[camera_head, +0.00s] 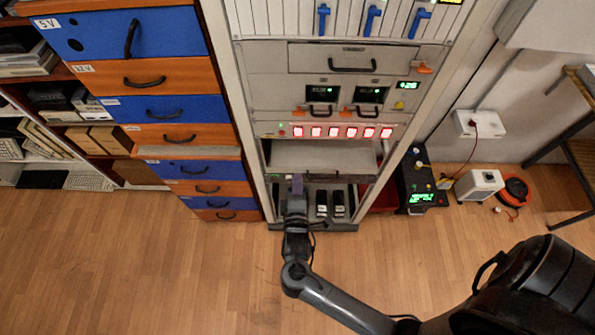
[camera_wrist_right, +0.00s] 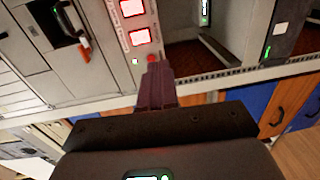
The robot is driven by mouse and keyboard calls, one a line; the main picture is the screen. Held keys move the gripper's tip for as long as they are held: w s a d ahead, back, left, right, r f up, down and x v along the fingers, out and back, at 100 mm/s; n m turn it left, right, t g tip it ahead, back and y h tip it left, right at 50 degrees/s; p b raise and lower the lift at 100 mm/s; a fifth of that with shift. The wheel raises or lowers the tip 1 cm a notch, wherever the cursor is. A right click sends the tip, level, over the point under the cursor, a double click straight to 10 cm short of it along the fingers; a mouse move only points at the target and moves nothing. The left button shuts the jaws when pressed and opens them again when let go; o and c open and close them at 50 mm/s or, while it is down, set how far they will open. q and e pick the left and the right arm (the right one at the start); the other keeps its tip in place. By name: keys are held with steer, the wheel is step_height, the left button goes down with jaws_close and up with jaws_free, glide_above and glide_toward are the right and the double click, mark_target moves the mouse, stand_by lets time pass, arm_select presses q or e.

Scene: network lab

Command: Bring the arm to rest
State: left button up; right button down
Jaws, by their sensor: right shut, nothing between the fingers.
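My right arm reaches in from the lower right of the head view. Its right gripper (camera_head: 297,183) is in front of the lower part of the equipment rack (camera_head: 238,95), pointing away from me. The fingers are shut together with nothing between them. In the right wrist view the shut fingers (camera_wrist_right: 157,84) point toward a panel with red lit squares (camera_wrist_right: 134,8). Their tips appear just below a small red button (camera_wrist_right: 152,59); I cannot tell whether they touch it. My left gripper is not in view.
Blue and orange drawers (camera_head: 165,107) stand left of the rack. A black device with a green display (camera_head: 422,198), a white box (camera_head: 480,186) and an orange-black reel (camera_head: 514,191) sit on the floor to the right. The wooden floor (camera_head: 130,265) at front left is clear.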

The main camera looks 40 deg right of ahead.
steer(key=shift+s+a, duration=0.25)
stand_by(0.3)
